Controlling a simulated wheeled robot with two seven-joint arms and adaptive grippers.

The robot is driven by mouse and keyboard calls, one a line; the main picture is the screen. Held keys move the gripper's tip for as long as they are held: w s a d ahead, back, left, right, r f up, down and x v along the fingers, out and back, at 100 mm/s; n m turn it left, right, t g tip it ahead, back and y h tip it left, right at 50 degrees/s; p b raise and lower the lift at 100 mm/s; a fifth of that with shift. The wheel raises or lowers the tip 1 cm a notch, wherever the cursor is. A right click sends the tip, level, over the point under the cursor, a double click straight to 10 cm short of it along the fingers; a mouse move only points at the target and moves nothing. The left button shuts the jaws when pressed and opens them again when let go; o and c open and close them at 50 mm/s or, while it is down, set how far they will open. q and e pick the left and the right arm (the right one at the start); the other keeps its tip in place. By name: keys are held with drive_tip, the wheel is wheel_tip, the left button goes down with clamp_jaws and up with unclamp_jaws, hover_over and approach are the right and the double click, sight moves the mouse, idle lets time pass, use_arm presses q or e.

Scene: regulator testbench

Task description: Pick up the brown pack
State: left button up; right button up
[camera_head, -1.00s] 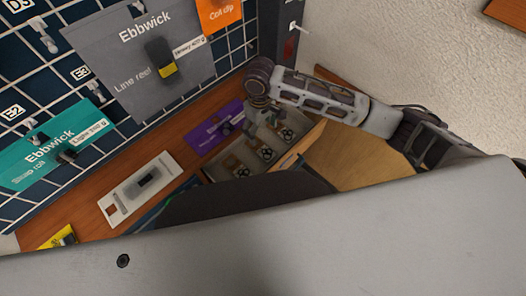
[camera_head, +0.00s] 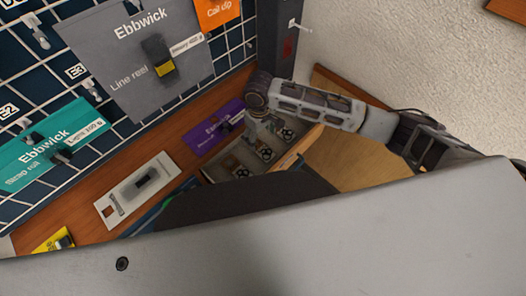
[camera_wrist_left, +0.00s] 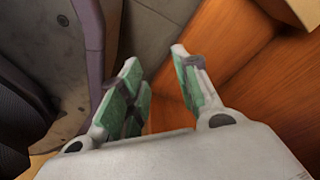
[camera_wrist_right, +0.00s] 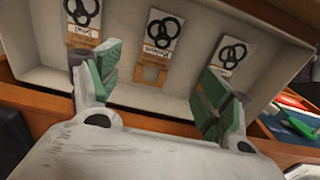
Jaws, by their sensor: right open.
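A light grey open box (camera_head: 301,149) stands on the wooden bench and holds several packs with black ring shapes on white and tan-brown parts. In the right wrist view, three show along the box: a left pack (camera_wrist_right: 83,14), a middle pack (camera_wrist_right: 159,30) and a right pack (camera_wrist_right: 231,53). I cannot tell which one is the brown pack. My right gripper (camera_wrist_right: 160,78) is open and empty, its fingers on either side of the middle pack in the picture. My left gripper (camera_wrist_left: 165,85) is open and empty near wood.
A pegboard at the left carries a grey Ebbwick line reel pack (camera_head: 135,60), a teal pack (camera_head: 52,155) and an orange coil clip pack (camera_head: 218,12). A purple pack (camera_head: 215,127), a white pack (camera_head: 138,188) and a yellow pack (camera_head: 53,241) lie on the bench (camera_head: 185,128).

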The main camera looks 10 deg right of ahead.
sight(260, 149)
wheel_tip(260, 149, down, 3)
drive_tip(key=shift+f, duration=0.15)
drive_tip(key=shift+f+b, duration=0.3)
drive_tip(key=shift+f, duration=0.05)
use_arm(q)
drive_tip(key=shift+w+d+r, duration=0.45)
drive_tip(key=shift+w+d, duration=0.4)
drive_tip(key=shift+s+a+f, duration=0.1)
drive_tip(key=shift+s, duration=0.05)
use_arm(e)
drive_tip(key=shift+f, duration=0.1)
